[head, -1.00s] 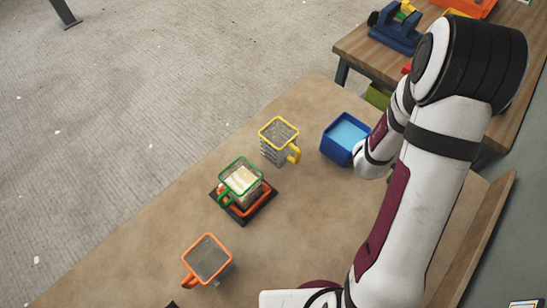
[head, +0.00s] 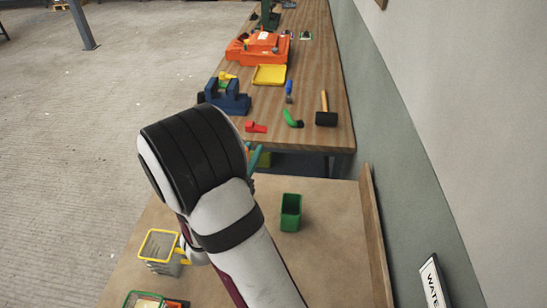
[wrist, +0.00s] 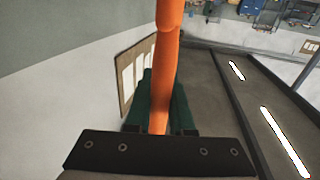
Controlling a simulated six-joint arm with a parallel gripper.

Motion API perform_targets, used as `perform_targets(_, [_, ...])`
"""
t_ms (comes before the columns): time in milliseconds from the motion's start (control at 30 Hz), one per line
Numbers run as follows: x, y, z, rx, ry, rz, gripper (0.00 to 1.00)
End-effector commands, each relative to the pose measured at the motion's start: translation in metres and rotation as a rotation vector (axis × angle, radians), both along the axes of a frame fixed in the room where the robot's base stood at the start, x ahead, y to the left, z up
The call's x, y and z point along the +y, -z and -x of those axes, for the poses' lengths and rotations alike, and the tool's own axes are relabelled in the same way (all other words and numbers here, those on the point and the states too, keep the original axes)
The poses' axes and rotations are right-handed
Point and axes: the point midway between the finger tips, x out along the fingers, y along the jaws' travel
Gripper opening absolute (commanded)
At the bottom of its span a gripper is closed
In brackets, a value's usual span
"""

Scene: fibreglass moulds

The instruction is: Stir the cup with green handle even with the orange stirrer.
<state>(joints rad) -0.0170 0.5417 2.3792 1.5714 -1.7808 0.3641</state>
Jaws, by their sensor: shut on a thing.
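My gripper (wrist: 158,120) is shut on the orange stirrer (wrist: 168,60), which stands out between the teal fingers in the wrist view. The cup with green handle (head: 143,299) is cut off at the bottom left of the head view.
A cup with yellow rim and handle (head: 160,246) stands beyond the green one. A green container (head: 290,212) stands right of my arm. A ledge (head: 375,240) edges the table along the wall. A second table (head: 300,80) holds a blue vise (head: 228,97) and tools.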

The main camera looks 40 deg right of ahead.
Motion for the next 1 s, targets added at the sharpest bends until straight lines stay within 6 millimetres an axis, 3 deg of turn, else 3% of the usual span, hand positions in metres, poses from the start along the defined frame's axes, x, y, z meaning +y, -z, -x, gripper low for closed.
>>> perform_targets(100, [0.07, -0.011, -0.015, -0.008, -0.118, 0.006, 0.0])
perform_targets(233, [0.157, -0.022, -0.014, -0.01, -0.261, 0.005, 0.0])
perform_targets(400, [0.26, -0.033, 0.015, -0.004, -0.445, -0.006, 0.0])
perform_targets(500, [0.301, -0.037, 0.036, 0.005, -0.526, -0.011, 0.0])
perform_targets(600, [0.324, -0.039, 0.053, 0.012, -0.578, -0.015, 0.0])
perform_targets(700, [0.334, -0.039, 0.06, 0.017, -0.602, -0.015, 0.0])
perform_targets(1000, [0.335, -0.013, 0.061, 0.021, -0.603, -0.014, 0.0])
